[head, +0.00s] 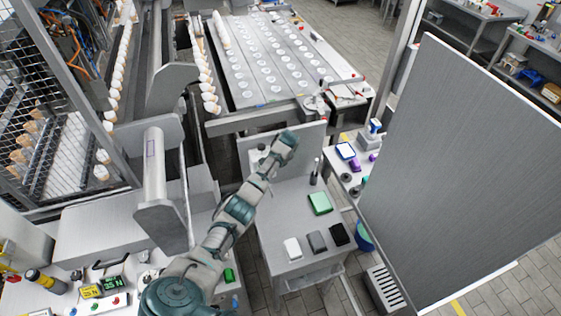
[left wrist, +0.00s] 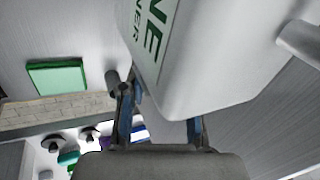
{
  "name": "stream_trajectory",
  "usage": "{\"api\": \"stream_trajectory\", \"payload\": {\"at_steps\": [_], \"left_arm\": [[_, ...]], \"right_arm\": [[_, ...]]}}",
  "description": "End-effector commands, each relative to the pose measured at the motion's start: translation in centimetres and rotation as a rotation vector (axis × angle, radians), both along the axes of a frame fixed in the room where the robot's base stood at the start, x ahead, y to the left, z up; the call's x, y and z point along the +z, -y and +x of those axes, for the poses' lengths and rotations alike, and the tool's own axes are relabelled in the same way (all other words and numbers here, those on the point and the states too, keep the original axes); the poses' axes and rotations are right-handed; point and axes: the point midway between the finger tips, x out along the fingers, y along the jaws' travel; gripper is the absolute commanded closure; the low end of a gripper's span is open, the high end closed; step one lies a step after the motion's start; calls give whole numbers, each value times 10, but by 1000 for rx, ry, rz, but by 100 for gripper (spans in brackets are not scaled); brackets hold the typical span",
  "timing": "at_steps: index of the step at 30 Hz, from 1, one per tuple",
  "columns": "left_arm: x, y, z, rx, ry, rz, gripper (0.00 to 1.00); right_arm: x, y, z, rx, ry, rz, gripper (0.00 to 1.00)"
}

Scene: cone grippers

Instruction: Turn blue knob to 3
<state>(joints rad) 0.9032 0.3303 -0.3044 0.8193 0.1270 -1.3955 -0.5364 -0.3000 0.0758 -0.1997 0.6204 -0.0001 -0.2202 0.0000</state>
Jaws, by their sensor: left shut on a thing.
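I cannot clearly make out a blue knob in either view. A control panel (head: 88,306) with small lit displays (head: 111,285) and buttons lies at the bottom left of the head view; its small parts are too tiny to read. My left gripper (head: 287,143) is far from that panel, over the back of the small grey table. In the left wrist view its two fingers (left wrist: 160,128) are on either side of a white container (left wrist: 210,60) with green lettering, and it is shut on it. My right gripper is not in view.
A large grey panel (head: 470,170) stands at the right. A conveyor guard (head: 160,200) stands left of my arm.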

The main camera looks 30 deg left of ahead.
Motion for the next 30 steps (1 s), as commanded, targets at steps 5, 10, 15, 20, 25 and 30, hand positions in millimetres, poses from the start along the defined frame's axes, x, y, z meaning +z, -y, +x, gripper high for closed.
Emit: {"api": "stream_trajectory", "payload": {"at_steps": [5, 10, 15, 20, 25, 30], "left_arm": [[-7, 0, 1, 0, -80, -92, 100], [-5, -1, 1, 1, -124, -144, 100], [-4, -1, 1, 1, -152, -175, 100], [-3, -2, 2, 0, -166, -190, 100], [-2, -2, 2, 0, -170, -195, 100], [-2, -2, 2, 1, -170, -195, 100]], "right_arm": [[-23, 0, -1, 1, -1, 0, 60], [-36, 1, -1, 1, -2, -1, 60], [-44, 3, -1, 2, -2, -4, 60], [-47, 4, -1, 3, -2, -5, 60], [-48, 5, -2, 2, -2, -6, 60], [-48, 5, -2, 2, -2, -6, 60]]}}
